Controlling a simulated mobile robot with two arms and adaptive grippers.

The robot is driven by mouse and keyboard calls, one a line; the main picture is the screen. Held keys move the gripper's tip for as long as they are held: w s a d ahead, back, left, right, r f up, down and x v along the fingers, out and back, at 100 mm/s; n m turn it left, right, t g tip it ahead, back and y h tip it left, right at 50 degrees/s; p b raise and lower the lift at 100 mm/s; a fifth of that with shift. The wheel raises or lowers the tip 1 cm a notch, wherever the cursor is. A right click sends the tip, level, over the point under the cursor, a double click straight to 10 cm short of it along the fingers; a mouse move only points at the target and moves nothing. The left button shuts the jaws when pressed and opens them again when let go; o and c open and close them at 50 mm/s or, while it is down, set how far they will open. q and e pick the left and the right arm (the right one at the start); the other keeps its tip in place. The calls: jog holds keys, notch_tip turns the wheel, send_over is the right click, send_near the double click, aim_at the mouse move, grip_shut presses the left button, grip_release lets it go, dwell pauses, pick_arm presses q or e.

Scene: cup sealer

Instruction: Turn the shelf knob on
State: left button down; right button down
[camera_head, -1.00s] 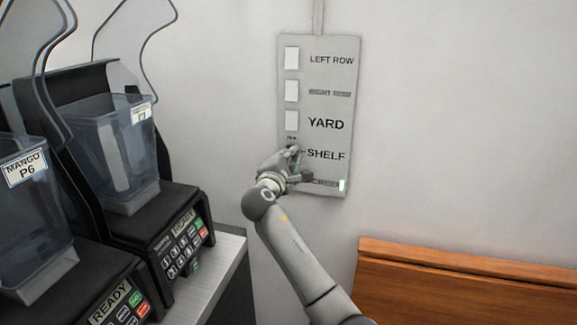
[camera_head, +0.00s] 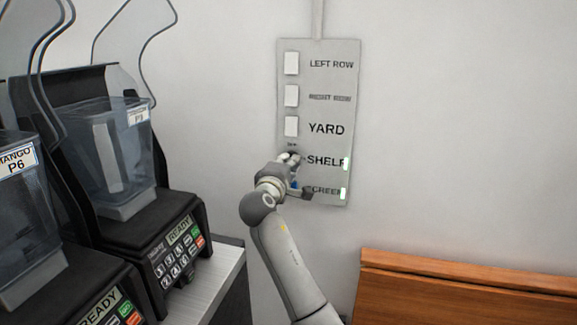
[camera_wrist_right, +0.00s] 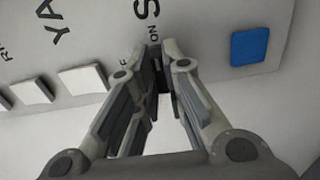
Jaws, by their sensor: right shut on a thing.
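A grey wall panel (camera_head: 330,80) carries labelled rows: LEFT ROW, a blurred one, YARD, SHELF and SCREEN. My right gripper (camera_head: 291,160) is at the SHELF row, left of its label, and covers most of the knob there. In the right wrist view, its fingertips (camera_wrist_right: 154,52) are closed around the small dark shelf knob (camera_wrist_right: 154,66), near an "ON" mark. My left gripper is not in view.
White switches stand above, such as the YARD switch (camera_head: 291,126). A blue switch (camera_wrist_right: 249,46) sits close beside the gripper. A wooden bench (camera_head: 460,290) is at lower right.

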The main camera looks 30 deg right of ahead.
jog(key=shift+f, duration=0.1)
jog(key=c, duration=1.5)
grip_release()
jog(key=v, duration=1.2)
